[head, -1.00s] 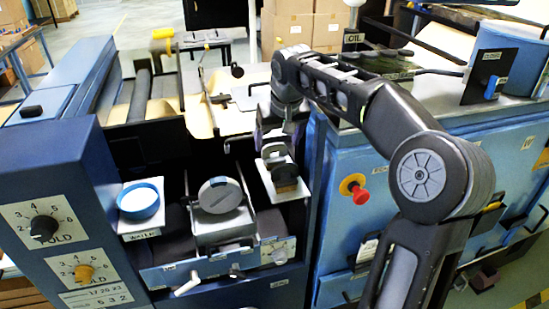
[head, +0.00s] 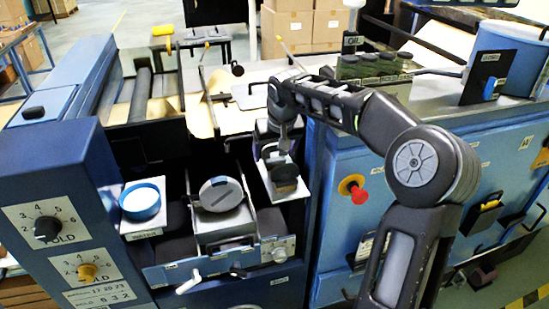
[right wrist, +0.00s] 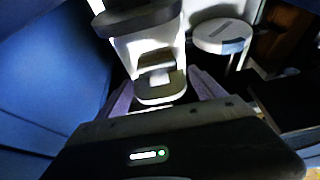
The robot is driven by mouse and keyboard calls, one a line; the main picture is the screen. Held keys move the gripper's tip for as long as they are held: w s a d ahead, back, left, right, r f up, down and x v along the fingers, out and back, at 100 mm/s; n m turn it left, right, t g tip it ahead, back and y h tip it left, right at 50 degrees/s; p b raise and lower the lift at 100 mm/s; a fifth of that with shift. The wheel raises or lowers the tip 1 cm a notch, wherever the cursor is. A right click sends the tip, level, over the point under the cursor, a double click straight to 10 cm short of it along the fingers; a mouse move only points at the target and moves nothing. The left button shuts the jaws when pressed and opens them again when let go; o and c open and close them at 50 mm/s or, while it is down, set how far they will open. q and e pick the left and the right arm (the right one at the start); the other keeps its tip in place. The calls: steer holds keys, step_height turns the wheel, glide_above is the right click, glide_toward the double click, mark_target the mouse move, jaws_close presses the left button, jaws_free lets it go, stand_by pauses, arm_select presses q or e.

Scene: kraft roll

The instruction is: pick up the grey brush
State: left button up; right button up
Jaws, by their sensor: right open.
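The brush (head: 285,176) appears as a dark, rounded piece on a small white plate (head: 286,193) at the right of the recessed bay. My right gripper (head: 277,146) is open, reaching down just behind and above it in the head view. In the right wrist view, the two pale purple fingers stand apart on either side of a greyish block with a loop-like top (right wrist: 160,82), probably the brush. I cannot tell whether the fingers touch it. My left gripper is not in view.
A round grey lidded pot (head: 220,193) stands left of the plate, and a blue-rimmed water cup (head: 141,201) farther left. A blue cabinet (head: 415,190) with a red knob (head: 359,196) borders the bay on the right. Dark jars (head: 370,65) stand on its top.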

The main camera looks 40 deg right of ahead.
steer(key=c, duration=1.5)
